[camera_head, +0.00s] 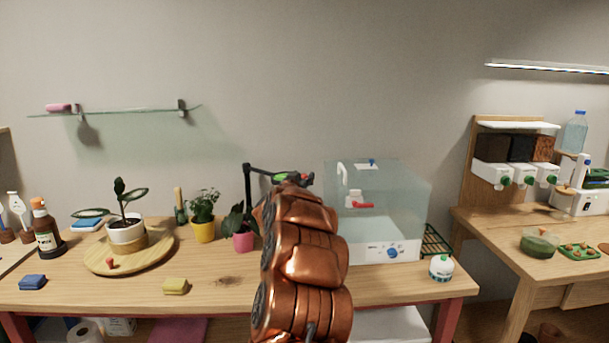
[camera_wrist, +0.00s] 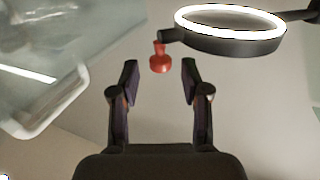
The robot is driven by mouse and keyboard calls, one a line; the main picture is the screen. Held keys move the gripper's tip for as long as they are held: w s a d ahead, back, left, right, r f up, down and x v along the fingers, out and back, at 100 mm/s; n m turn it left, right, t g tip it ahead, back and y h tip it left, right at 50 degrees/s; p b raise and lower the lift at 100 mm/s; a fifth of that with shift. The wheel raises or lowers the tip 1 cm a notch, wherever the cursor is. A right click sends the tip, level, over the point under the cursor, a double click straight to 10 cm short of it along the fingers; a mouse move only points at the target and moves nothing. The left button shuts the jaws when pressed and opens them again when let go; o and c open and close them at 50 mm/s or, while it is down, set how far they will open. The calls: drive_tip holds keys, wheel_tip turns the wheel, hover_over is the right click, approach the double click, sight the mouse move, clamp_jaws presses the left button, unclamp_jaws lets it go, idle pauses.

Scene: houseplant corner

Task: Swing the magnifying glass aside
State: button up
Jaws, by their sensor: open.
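The magnifying glass (camera_wrist: 230,43) has a dark round rim with a lit white ring. It is at the upper right of the wrist view, with its black arm running off to the right. A red knob (camera_wrist: 160,60) hangs at the left end of its rim. My gripper (camera_wrist: 159,82) is open, and the knob appears between and just beyond its fingertips, with no contact visible. In the head view, a black jointed stand (camera_head: 248,192) rises behind the pink pot, and my copper arm hides most of the area around my gripper.
A clear tank (camera_head: 400,215) with a white base stands right of my arm. A pink pot (camera_head: 243,241) and a yellow pot (camera_head: 204,230) with plants stand to the left. A yellow sponge (camera_head: 175,287) lies near the front, and the table around it is mostly clear.

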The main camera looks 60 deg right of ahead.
drive_tip(key=shift+x, duration=0.9)
drive_tip(key=shift+w+d, duration=0.1)
drive_tip(key=shift+d, duration=0.3)
clamp_jaws()
